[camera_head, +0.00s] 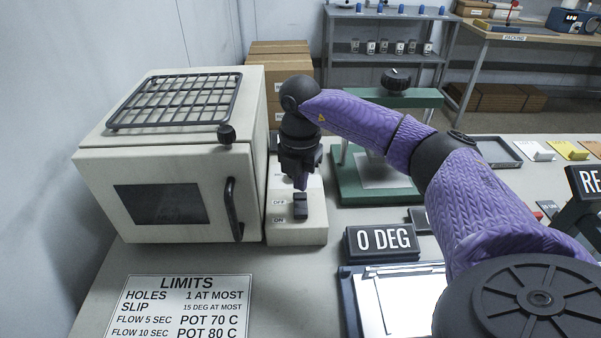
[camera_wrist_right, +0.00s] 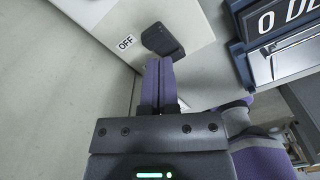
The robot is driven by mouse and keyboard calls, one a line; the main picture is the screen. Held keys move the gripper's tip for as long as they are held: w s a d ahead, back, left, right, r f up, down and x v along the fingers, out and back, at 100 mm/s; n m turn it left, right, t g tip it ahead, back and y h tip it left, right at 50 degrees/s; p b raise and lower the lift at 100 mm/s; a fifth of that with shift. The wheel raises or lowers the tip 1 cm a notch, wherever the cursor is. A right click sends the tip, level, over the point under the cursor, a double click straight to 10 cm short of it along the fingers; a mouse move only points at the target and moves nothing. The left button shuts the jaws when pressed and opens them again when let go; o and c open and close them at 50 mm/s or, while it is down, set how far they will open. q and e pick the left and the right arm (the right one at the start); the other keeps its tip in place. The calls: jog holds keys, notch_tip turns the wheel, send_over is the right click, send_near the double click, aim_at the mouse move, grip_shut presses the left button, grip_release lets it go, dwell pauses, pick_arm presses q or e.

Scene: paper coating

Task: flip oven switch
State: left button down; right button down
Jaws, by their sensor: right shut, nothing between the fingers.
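The oven (camera_head: 170,190) is a cream box with a dark window and a black door handle, at the left of the bench in the head view; its door is closed. Right beside it stands a cream switch box (camera_head: 297,236) with a black rocker switch (camera_head: 300,206) and OFF and ON labels. My right gripper (camera_head: 301,184) is shut and empty, pointing down just above and behind the switch. In the right wrist view the purple fingers (camera_wrist_right: 160,85) are together, close to the black switch (camera_wrist_right: 162,39) by the OFF label. I cannot tell whether they touch it. My left gripper is not in view.
A wire rack (camera_head: 178,100) lies on the oven. A green press-like frame (camera_head: 375,180) stands right of the switch box. A 0 DEG sign (camera_head: 382,242) and a LIMITS card (camera_head: 180,308) are at the front. Bare bench lies in front of the switch box.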

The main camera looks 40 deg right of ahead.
aim_at(300, 199)
jog(key=shift+f+b, duration=0.7)
jog(key=shift+f, duration=0.85)
dwell(0.5)
jog(key=shift+r, duration=0.3)
notch_tip(300, 199, up, 7)
jog(key=p, duration=0.7)
jog(key=shift+f, duration=0.25)
